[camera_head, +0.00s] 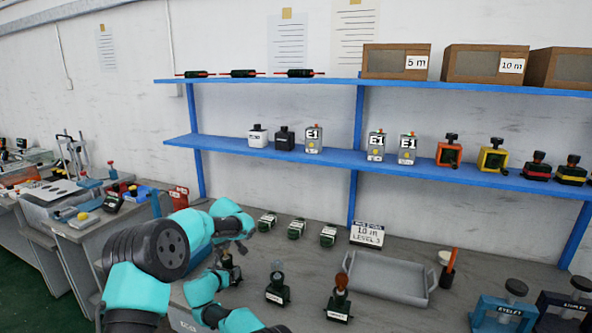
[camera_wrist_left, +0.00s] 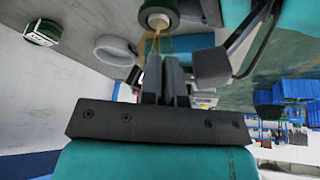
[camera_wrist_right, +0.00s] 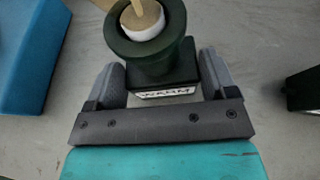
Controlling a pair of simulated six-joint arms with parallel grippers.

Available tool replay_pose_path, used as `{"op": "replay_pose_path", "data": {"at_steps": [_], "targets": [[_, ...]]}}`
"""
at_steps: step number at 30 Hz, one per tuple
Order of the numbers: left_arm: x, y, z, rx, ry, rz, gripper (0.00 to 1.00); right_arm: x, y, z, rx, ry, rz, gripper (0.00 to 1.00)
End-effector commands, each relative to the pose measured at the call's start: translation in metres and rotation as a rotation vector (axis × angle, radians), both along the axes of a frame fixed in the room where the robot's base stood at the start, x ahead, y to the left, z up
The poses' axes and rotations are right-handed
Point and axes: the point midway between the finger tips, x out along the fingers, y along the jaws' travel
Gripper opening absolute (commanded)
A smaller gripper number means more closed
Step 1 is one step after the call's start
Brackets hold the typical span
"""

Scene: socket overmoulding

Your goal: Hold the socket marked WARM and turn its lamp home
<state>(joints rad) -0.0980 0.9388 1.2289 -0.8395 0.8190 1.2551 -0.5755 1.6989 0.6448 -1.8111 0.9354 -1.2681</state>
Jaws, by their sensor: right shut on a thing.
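A dark green socket (camera_wrist_right: 150,60) with a WARM label on its base stands between the fingers of my right gripper (camera_wrist_right: 158,85), which is shut on it. A white collar with a tan disc and thin tan stem (camera_wrist_right: 142,14) sits in its mouth. The socket's round top also shows in the left wrist view (camera_wrist_left: 158,14). My left gripper (camera_wrist_left: 166,68) is beside that stem with its fingers close together; any grip on the stem is unclear. In the head view my left gripper (camera_head: 236,238) is just above the socket (camera_head: 229,270).
A socket with a clear bulb (camera_head: 277,292) and one with an amber bulb (camera_head: 340,306) stand to the right. A grey tray (camera_head: 388,290) lies beyond them. A blue shelf (camera_head: 345,163) crosses the back wall.

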Motion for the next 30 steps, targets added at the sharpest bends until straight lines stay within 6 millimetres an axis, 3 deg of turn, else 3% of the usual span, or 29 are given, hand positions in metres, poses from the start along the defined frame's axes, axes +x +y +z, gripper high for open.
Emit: {"op": "replay_pose_path", "data": {"at_steps": [24, 30], "targets": [[-0.007, -0.003, 0.0, 0.0, 0.003, 0.002, 0.0, 0.0, -0.001, 0.0, 0.0, 0.001, -0.002, 0.48], [-0.007, -0.002, 0.011, 0.0, 0.0, 0.002, 0.0, 0.0, -0.001, 0.0, 0.001, 0.001, -0.001, 0.48]]}}
